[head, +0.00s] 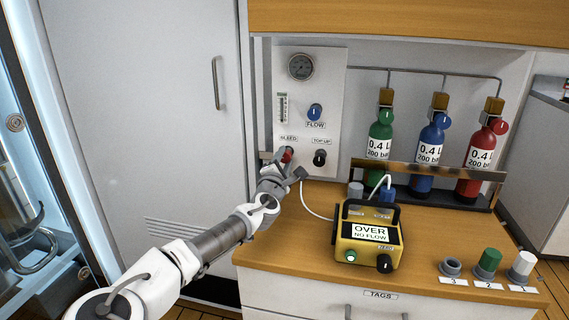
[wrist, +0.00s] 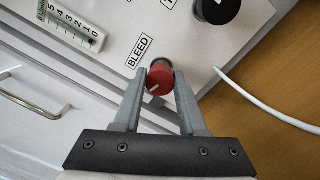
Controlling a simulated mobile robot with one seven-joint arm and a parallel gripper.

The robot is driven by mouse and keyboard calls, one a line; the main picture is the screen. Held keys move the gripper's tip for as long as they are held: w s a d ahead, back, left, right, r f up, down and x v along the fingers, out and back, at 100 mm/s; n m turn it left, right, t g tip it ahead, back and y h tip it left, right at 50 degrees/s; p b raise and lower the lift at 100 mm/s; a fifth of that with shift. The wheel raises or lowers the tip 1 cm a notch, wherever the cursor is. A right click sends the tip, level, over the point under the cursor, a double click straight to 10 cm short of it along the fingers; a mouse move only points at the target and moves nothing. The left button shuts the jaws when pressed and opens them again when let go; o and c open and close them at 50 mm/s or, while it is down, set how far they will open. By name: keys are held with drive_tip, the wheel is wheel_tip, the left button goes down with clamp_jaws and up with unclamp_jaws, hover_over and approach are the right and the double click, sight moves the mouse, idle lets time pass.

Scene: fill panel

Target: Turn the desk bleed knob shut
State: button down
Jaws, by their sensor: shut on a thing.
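The red bleed knob (wrist: 160,78) is on the white panel (head: 335,75), beside the label BLEED. It has a white pointer mark, which points to the lower left in the wrist view. My gripper (wrist: 160,88) is shut on the knob, with one finger on each side of it.
The black top-up knob (head: 320,158) and blue flow knob (head: 315,112) are close by on the panel. A white hose (head: 315,213) runs near my gripper to a yellow meter (head: 368,236) reading OVER, NO FLOW. Three gas bottles (head: 429,145) stand behind a rail.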

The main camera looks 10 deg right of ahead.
drive_tip(key=m, duration=0.2)
drive_tip(key=m+b, duration=0.1)
drive_tip(key=m, duration=0.1)
drive_tip(key=shift+d+f, duration=0.1)
drive_tip(key=shift+f, duration=0.15)
drive_tip(key=m+b, duration=0.1)
drive_tip(key=m, duration=0.2)
drive_tip(key=shift+m, duration=0.4)
drive_tip(key=m, duration=0.3)
drive_tip(key=shift+m+g+h, duration=0.3)
drive_tip(key=shift+m+h, duration=0.1)
drive_tip(key=shift+m, duration=1.9)
drive_tip(key=c, duration=0.5)
unclamp_jaws()
drive_tip(key=shift+a, duration=0.2)
drive_tip(key=shift+r, duration=0.15)
